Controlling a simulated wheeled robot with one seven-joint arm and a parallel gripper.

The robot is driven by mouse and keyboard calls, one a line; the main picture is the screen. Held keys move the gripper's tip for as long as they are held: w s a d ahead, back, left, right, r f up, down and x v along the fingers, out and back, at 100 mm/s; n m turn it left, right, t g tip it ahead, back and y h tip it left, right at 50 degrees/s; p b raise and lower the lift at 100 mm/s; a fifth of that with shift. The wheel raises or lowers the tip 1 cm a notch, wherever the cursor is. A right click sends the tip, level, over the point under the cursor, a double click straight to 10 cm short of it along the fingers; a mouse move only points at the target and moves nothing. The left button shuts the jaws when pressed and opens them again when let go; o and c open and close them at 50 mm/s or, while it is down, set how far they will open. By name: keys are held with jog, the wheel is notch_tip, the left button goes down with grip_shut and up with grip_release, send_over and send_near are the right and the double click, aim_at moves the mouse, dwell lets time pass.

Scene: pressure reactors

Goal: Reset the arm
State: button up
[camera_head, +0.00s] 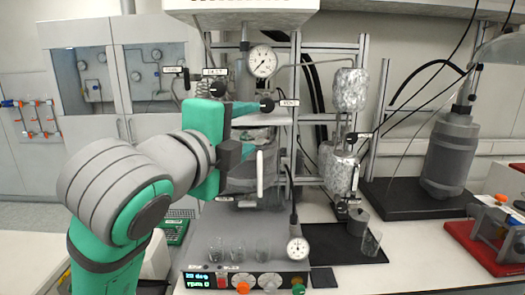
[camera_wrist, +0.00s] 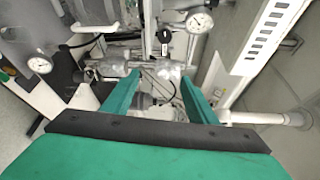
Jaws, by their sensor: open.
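My gripper (camera_head: 256,130) is open and empty in the head view, reaching right in front of the pressure reactor. Its two green fingers also show spread apart in the wrist view (camera_wrist: 160,78). My green and grey arm is bent at the left of the head view. The reactor has a round pressure gauge (camera_head: 262,61) on top and black-knobbed valves around its head. A pale upright handle (camera_head: 260,175) is just below the fingers. Part of the reactor body is hidden behind my gripper. Whether the fingers touch anything cannot be told.
A control unit (camera_head: 245,281) with a lit display and knobs stands at the front, with small glass vessels on it. Foil-wrapped cylinders (camera_head: 350,90) stand right of the reactor. A grey vessel (camera_head: 449,150) and a red-based device (camera_head: 485,245) are farther right. The front right bench (camera_head: 410,262) is clear.

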jog(key=w+f+n+t, duration=0.1)
jog(key=w+f+n, duration=0.1)
jog(key=f+n, duration=0.35)
jog(key=w+a+f+n+t, duration=0.1)
jog(key=w+f+n, duration=0.1)
jog(key=f, duration=0.7)
jog(key=w+f+n+t, duration=0.1)
jog(key=w+f+n, duration=0.25)
jog(key=f, duration=0.45)
jog(key=s+f+n+y, duration=0.2)
jog(key=s+f+n, duration=0.15)
jog(key=f, duration=0.65)
jog(key=s+f+n+y, duration=0.3)
jog(key=f+n, duration=0.2)
jog(key=f, duration=0.4)
jog(key=s+d+f+n+g+y, duration=0.1)
jog(key=s+f+n, duration=0.1)
jog(key=s+f, duration=0.65)
jog(key=s+d+f+n+g+y, duration=0.1)
jog(key=s+d+f+n, duration=0.1)
jog(key=s+f, duration=0.65)
jog(key=s+f+g, duration=0.1)
jog(key=s+f, duration=0.1)
jog(key=s, duration=1.9)
jog(key=shift+d+f+g, duration=0.35)
jog(key=shift+d+g, duration=0.05)
jog(key=shift+d, duration=0.05)
